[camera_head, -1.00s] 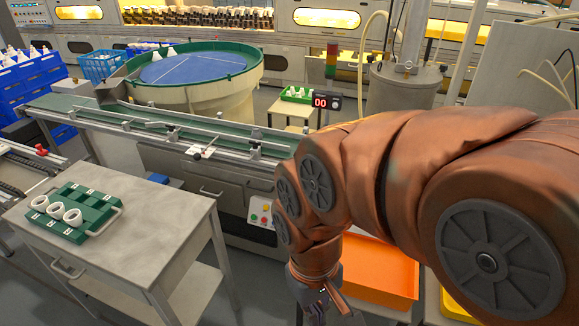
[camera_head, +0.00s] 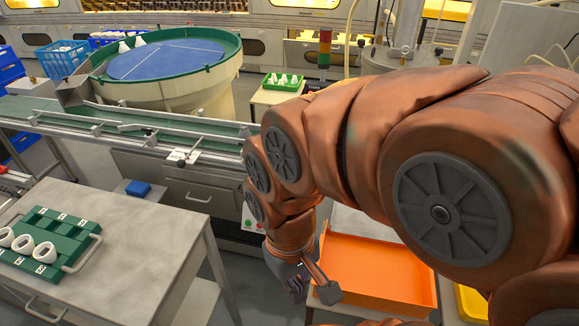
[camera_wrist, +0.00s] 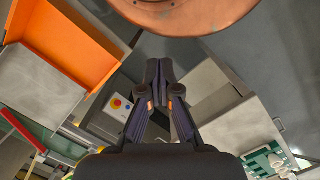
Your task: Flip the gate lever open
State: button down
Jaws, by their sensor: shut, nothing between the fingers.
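The gate lever (camera_head: 182,158) is a small pale piece with a dark knob on the near rail of the conveyor (camera_head: 225,143), left of my arm. Its exact position is too small to tell. My gripper (camera_head: 296,287) hangs low in front of the machine, right of the lever and well below it, touching nothing. It is partly blurred by its dark colour against the floor. In the wrist view my gripper (camera_wrist: 158,68) has its fingertips together with nothing between them. I cannot make out the lever in the wrist view.
A grey table (camera_head: 135,240) with a green tray (camera_head: 55,231) of white rings stands at the near left. An orange bin (camera_head: 375,268) is right of my gripper. A round feeder bowl (camera_head: 170,62) stands behind the conveyor. A button panel (camera_wrist: 118,104) shows in the wrist view.

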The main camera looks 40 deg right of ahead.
jog(key=w+d+m+t+y+b, duration=0.1)
jog(key=w+d+m+y+b, duration=0.2)
jog(key=w, duration=0.6)
jog(key=w+d+m+b, duration=0.1)
jog(key=w+d+m, duration=0.1)
jog(key=w+m, duration=0.5)
jog(key=w+d+m+t+y+b, duration=0.1)
jog(key=w+d+m+y+b, duration=0.15)
jog(key=w, duration=0.75)
jog(key=w+d+f+m+t+b, duration=0.1)
jog(key=w+d+f+m, duration=0.1)
jog(key=d, duration=0.8)
jog(key=w+d+f+m+t+b, duration=0.2)
jog(key=d+m, duration=0.4)
jog(key=d, duration=0.4)
jog(key=w+d+f+m+t+b, duration=0.1)
jog(key=w+d+f+m, duration=0.3)
jog(key=d, duration=0.6)
jog(key=shift+f+m+y+b, duration=0.35)
jog(key=shift+f+m+b, duration=0.1)
jog(key=shift+f, duration=0.4)
jog(key=w+a+r+x, duration=0.1)
jog(key=r+x, duration=0.1)
jog(key=x, duration=1.1)
jog(key=shift+w+a, duration=0.4)
jog(key=shift+a, duration=0.05)
